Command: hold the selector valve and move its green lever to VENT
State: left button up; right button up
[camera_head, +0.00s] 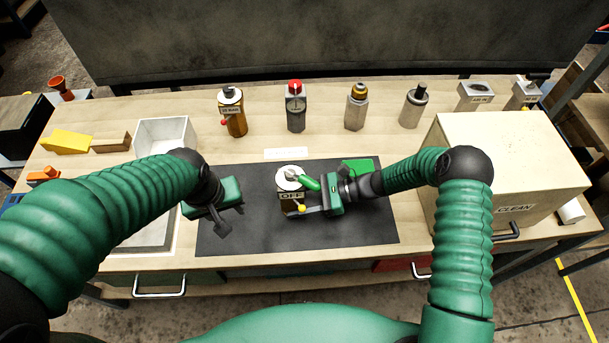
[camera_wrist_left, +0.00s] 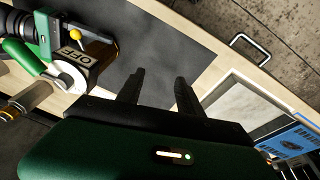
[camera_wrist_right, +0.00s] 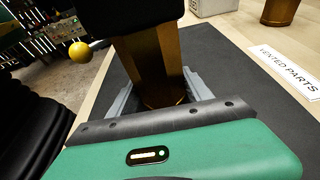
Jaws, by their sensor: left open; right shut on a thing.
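The selector valve (camera_head: 290,201) stands upright on the dark mat, with a brass body, a silver top and an OFF label on its front. It also shows in the left wrist view (camera_wrist_left: 90,58). Its green lever (camera_head: 309,183) points right from the top, close above my right gripper (camera_head: 312,208). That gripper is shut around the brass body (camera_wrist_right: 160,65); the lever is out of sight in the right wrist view. A yellow ball (camera_head: 302,208) sticks out at the valve's front. My left gripper (camera_head: 228,222) is open and empty over the mat, left of the valve, apart from it.
Several fittings stand in a back row, including one with a red knob (camera_head: 295,87). A white bin (camera_head: 166,125) stands at the left and a CLEAN box (camera_head: 510,150) at the right. A VENTED PARTS label (camera_wrist_right: 287,72) lies behind the mat (camera_head: 345,235), whose front is clear.

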pick_arm(q)
jog(key=w+d+r+n, duration=0.3)
jog(key=w+d+r, duration=0.1)
jog(key=d+r, duration=0.4)
jog(key=n+g+h, duration=0.1)
jog(key=n, duration=0.3)
send_near(308, 180)
jog(key=f, duration=0.3)
jog(key=w+f, duration=0.1)
jog(key=f, duration=0.2)
jog(key=d+f, duration=0.1)
jog(key=f, duration=0.2)
jog(key=shift+w, duration=0.2)
jog(key=shift+c, duration=0.4)
grip_shut()
jog(key=shift+r, duration=0.1)
